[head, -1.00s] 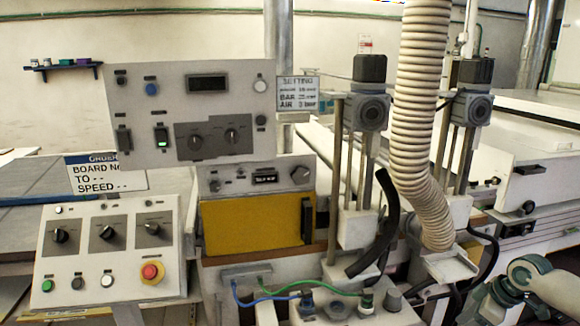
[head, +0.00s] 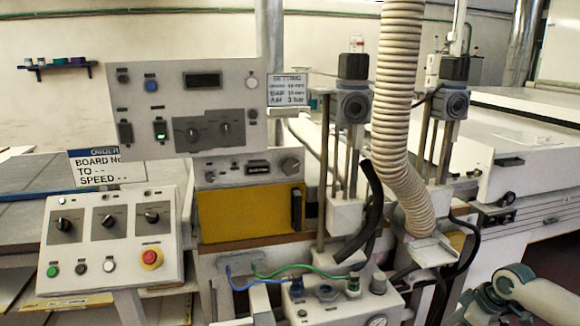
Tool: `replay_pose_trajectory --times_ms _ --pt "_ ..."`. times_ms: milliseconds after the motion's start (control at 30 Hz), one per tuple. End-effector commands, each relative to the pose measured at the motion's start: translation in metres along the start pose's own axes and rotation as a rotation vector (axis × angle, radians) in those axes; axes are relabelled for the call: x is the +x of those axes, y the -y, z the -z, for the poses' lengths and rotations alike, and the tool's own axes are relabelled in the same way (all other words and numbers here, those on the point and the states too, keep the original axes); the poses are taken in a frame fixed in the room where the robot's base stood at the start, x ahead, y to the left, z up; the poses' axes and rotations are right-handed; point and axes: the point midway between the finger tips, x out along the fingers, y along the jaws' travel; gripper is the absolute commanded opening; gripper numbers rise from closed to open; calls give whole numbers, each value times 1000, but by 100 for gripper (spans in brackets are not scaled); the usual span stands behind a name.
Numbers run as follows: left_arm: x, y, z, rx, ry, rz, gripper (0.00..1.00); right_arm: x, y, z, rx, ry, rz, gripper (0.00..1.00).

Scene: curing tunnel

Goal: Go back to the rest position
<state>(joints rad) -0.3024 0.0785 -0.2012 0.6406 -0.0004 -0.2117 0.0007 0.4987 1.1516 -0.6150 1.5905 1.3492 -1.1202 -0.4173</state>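Neither gripper shows in the head view. A rounded pale grey and teal link of my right arm (head: 522,294) shows at the lower right corner. My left arm is out of view. Ahead stands the machine with an upper control panel (head: 170,110), a sloped lower panel (head: 85,240) with three black knobs and a red-yellow emergency button (head: 151,258), and a yellow door (head: 245,213) with a black handle. A lamp on the upper panel glows green.
A ribbed beige hose (head: 400,110) hangs between two vertical motor columns. A valve box (head: 340,305) with blue and green tubes stands low in front. A white order board (head: 105,166) and a setting sign (head: 288,90) face me. A small shelf (head: 55,67) hangs on the wall.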

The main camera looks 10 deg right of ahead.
Motion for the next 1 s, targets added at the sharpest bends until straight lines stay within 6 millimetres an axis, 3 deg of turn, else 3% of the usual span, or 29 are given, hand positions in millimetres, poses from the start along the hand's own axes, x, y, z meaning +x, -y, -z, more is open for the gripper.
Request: replay_pose_trajectory --times_ms 167,367,567,767,1000 --pt "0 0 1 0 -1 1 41 35 -4 -8 42 -9 -28 55" --pt "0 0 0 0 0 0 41 91 -6 -27 108 -20 -75 55" --pt "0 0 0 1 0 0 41 182 11 -77 210 -13 -142 55" --pt "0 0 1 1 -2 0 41 271 58 -153 299 26 -204 55" --pt "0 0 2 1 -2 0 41 348 149 -248 360 93 -234 55"
